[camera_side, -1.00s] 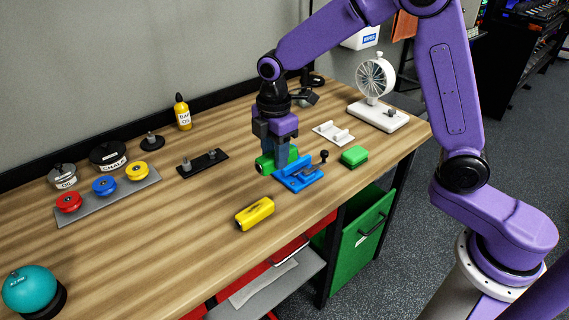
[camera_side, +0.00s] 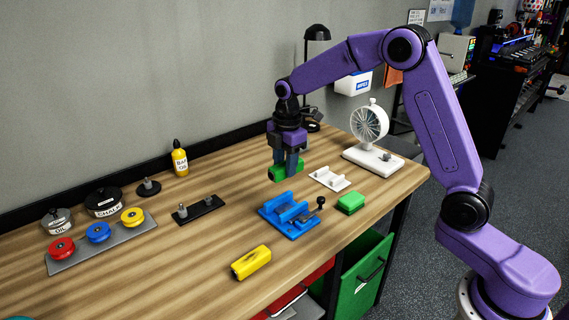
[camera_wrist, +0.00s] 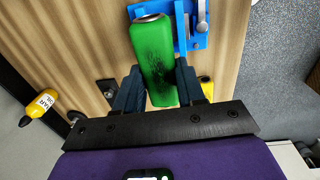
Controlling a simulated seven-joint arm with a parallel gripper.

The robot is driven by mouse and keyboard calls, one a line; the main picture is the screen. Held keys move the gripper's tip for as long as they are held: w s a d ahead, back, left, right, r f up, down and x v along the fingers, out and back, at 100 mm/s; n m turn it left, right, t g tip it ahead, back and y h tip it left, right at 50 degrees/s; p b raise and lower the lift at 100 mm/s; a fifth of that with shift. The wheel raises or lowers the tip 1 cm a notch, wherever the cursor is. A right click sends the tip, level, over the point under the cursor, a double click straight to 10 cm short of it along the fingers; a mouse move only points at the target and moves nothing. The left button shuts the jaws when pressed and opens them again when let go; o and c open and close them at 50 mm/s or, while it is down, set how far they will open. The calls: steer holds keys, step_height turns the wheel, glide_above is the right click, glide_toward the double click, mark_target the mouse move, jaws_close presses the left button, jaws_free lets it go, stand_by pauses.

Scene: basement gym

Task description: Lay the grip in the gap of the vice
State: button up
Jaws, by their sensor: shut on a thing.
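My gripper (camera_side: 287,165) is shut on a green grip (camera_side: 279,174) and holds it above the table, behind the blue vice. The grip also shows in the wrist view (camera_wrist: 154,60), lengthwise between the two dark fingers, with a dark speckled patch on its face and a metallic end. The blue vice (camera_side: 290,216) stands on the table with its gap facing up and empty. It has a dark-knobbed lever on its right. In the wrist view, part of the vice (camera_wrist: 198,42) shows beyond and to the right of the grip, which hides the rest.
A yellow block (camera_side: 251,262) lies in front of the vice. A green block (camera_side: 350,203) and a white cradle (camera_side: 329,179) are to its right. A black plate with pegs (camera_side: 198,209) is to its left. A white fan (camera_side: 370,135) and a yellow bottle (camera_side: 180,158) stand farther back.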

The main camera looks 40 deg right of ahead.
steer(key=shift+f, duration=3.5)
steer(key=shift+f, duration=1.75)
steer(key=o, duration=1.2)
steer(key=shift+s, duration=0.1)
steer(key=r, duration=1.7)
steer(key=shift+s, duration=0.4)
steer(key=shift+s+a+r, duration=0.1)
steer(key=shift+s+r, duration=0.05)
steer(key=shift+r, duration=0.05)
steer(key=s+a+m, duration=0.1)
steer(key=s+a, duration=0.2)
steer(key=s, duration=0.5)
steer(key=s+a+m, duration=0.1)
steer(key=s+a, duration=0.2)
steer(key=s, duration=0.5)
steer(key=s+d+f+m, duration=0.1)
steer(key=s, duration=0.5)
steer(key=s+d+f+m, duration=0.1)
steer(key=s+d+f, duration=0.1)
steer(key=s, duration=0.5)
steer(key=s+d+f+m, duration=0.1)
steer(key=s+d, duration=0.1)
steer(key=s, duration=0.5)
steer(key=shift+s+d+f, duration=0.15)
steer(key=shift+s+d, duration=0.05)
steer(key=shift+s, duration=0.05)
